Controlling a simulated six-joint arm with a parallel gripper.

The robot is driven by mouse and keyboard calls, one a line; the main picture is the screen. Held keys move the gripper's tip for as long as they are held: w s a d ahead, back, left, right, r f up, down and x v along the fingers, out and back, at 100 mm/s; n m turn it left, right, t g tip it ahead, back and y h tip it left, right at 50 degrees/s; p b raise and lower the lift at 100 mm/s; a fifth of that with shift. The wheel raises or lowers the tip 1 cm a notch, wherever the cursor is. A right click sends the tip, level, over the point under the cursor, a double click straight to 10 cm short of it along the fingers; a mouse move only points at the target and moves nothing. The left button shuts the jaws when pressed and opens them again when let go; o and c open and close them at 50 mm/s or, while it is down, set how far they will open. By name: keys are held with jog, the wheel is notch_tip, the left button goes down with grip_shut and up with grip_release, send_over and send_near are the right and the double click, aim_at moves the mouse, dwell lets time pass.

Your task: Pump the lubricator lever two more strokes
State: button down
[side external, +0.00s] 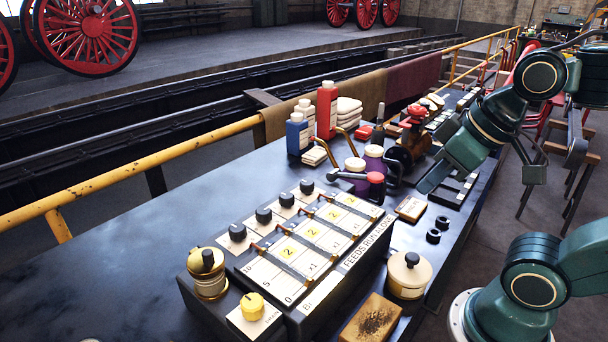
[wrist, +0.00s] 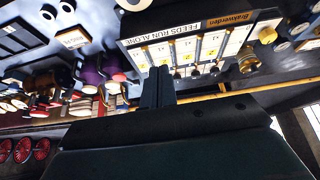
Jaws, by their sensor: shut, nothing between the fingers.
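The lubricator (side external: 290,262) is a black box on the bench with a panel of feed strips, marked numbers and a label reading "FEEDS RUN ALONE". The panel also shows in the wrist view (wrist: 190,48). A grey lever (side external: 350,175) with a red knob (side external: 375,177) lies about level just behind the box, in front of two purple containers. My gripper (side external: 425,187) is right of the lever, above the bench and apart from it. Its fingers (wrist: 158,86) are shut and empty in the wrist view. I cannot make out the lever clearly in the wrist view.
Purple containers (side external: 374,158), a red bottle (side external: 327,110) and a blue bottle (side external: 297,135) stand behind the lever. A red-topped valve (side external: 417,112) stands farther back. The bench's left side is clear.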

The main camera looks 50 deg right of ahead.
jog(key=shift+w+r+n, duration=0.65)
jog(key=shift+w+n, duration=0.15)
jog(key=shift+w, duration=0.05)
notch_tip(320, 180, up, 4)
jog(key=n+g, duration=0.6)
jog(key=n, duration=1)
send_over(376, 176)
jog(key=shift+f, duration=0.15)
jog(key=shift+f, duration=0.1)
notch_tip(376, 176, down, 14)
jog(key=shift+r, duration=0.1)
